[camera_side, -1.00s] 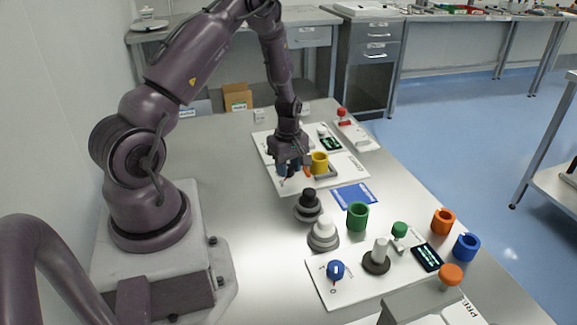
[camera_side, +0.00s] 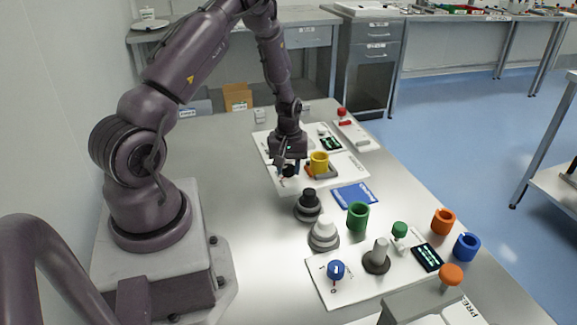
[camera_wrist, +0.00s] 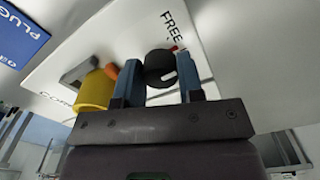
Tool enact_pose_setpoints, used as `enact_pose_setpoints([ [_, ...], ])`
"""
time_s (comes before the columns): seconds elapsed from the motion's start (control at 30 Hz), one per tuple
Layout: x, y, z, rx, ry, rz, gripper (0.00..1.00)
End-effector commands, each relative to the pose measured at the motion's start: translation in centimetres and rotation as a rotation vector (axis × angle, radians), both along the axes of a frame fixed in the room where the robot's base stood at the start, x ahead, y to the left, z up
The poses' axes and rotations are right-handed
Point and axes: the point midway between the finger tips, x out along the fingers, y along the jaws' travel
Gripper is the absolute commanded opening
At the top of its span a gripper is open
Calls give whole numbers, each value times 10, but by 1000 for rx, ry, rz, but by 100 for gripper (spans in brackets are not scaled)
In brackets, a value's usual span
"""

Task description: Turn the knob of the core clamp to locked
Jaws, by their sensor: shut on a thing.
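The core clamp's black round knob (camera_wrist: 159,64) stands on a white panel (camera_wrist: 60,79) and has a white mark on its side. My gripper (camera_wrist: 158,80) has its two blue fingers on either side of the knob and is shut on it. The word FREE shows on the panel just beyond the knob in the wrist view. In the side view my gripper (camera_side: 287,170) points down over the panel (camera_side: 342,175), with the dark knob between the fingers. Any locked label is not readable, so the knob's exact setting cannot be told.
A yellow cup (camera_side: 319,163) sits close beside my gripper, with an orange piece (camera_wrist: 111,69) between them in the wrist view. A blue card (camera_side: 354,196), a black stepped piece (camera_side: 308,205) and a green cup (camera_side: 357,216) stand nearer the camera.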

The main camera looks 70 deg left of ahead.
Motion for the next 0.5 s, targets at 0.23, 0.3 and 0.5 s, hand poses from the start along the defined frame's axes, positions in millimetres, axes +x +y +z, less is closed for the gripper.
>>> enact_pose_setpoints([
  [0.23, 0, 1, 1, 1, -2, -234, 11],
  [0.3, 0, 1, 1, 1, -2, -301, 11],
  [0.5, 0, 1, 1, 2, -2, -481, 11],
])
